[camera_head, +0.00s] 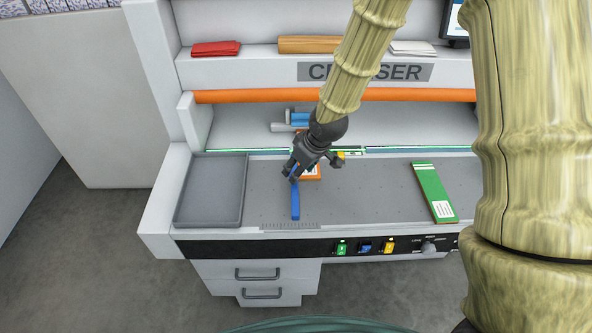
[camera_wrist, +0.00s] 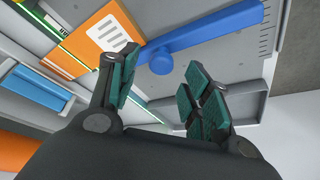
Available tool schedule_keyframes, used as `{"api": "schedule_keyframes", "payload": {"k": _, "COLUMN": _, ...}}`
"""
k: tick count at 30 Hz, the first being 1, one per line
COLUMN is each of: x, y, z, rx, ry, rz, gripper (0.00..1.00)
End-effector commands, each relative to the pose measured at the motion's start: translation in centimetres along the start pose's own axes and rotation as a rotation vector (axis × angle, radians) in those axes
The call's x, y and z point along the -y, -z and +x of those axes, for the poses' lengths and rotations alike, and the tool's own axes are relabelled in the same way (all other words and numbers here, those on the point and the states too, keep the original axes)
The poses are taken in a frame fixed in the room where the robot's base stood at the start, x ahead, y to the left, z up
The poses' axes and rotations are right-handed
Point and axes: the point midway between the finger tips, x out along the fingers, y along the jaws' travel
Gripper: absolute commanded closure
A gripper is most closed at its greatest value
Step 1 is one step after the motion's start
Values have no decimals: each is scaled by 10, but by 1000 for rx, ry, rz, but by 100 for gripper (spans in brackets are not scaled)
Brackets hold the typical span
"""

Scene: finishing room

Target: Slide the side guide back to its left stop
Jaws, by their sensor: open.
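The side guide is a blue bar with a round knob. In the head view its blue bar (camera_head: 296,204) lies front to back on the grey table, right of the grey tray. In the wrist view the bar (camera_wrist: 215,32) runs across the upper part, and its knob (camera_wrist: 160,61) shows between and beyond my fingertips. My gripper (camera_head: 292,173) is over the far end of the guide and partly hides it. In the wrist view my gripper (camera_wrist: 163,78) is open and empty. I cannot tell whether a finger touches the knob. I cannot make out the left stop.
An orange item with a white label (camera_head: 313,173) lies just right of the guide. A grey tray (camera_head: 243,190) is at the left, and a green item (camera_head: 433,192) at the right. A ruler scale (camera_head: 290,227) marks the front edge. Switches (camera_head: 365,247) sit below it.

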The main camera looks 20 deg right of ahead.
Motion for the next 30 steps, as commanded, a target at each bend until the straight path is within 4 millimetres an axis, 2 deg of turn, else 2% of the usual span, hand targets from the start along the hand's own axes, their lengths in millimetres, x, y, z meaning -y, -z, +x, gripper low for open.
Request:
{"api": "schedule_keyframes", "payload": {"k": 10, "x": 0, "y": 0, "z": 25, "rx": 1, "ry": 0, "rz": -2, "gripper": 51}}
{"api": "schedule_keyframes", "payload": {"k": 23, "x": 0, "y": 0, "z": 29, "rx": 0, "ry": 0, "rz": -1, "gripper": 51}}
{"api": "schedule_keyframes", "payload": {"k": 30, "x": 0, "y": 0, "z": 29, "rx": 0, "ry": 0, "rz": -1, "gripper": 95}}
